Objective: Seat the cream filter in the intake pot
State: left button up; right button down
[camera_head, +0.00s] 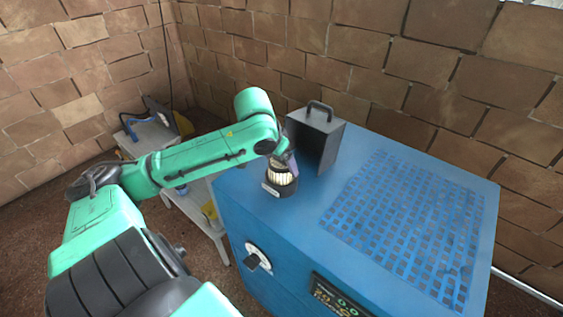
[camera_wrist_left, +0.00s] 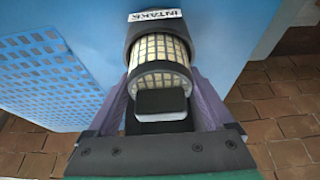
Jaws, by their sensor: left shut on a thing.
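The cream filter (camera_head: 281,178) is a ribbed, caged cylinder, with a dark end cap and handle in the left wrist view (camera_wrist_left: 160,50). My left gripper (camera_head: 283,160) is shut on it, with purple fingers on both sides of its near end. The black intake pot (camera_head: 279,190) stands on the blue cabinet top and carries an INTAKE label in the left wrist view (camera_wrist_left: 130,44). The filter lines up with the pot, its far end at or inside the mouth and much of its cream body showing outside. The pot's inside is hidden. My right gripper is not in view.
The blue cabinet (camera_head: 350,195) has a perforated grille on top, and a knob (camera_head: 258,256) and a display (camera_head: 340,297) on its front. A dark box-shaped cover with a handle (camera_head: 316,140) stands just behind the pot. A grey shelf (camera_head: 150,140) is at left.

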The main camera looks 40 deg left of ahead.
pick_arm(q)
jog(key=shift+s+f, duration=0.1)
jog(key=shift+f, duration=0.5)
jog(key=shift+r+p, duration=0.1)
jog(key=shift+p, duration=0.3)
jog(key=shift+r, duration=0.1)
dwell(0.6)
jog(key=shift+p, duration=0.55)
jog(key=shift+r+p, duration=0.1)
jog(key=shift+p, duration=0.45)
jog(key=shift+f, duration=0.4)
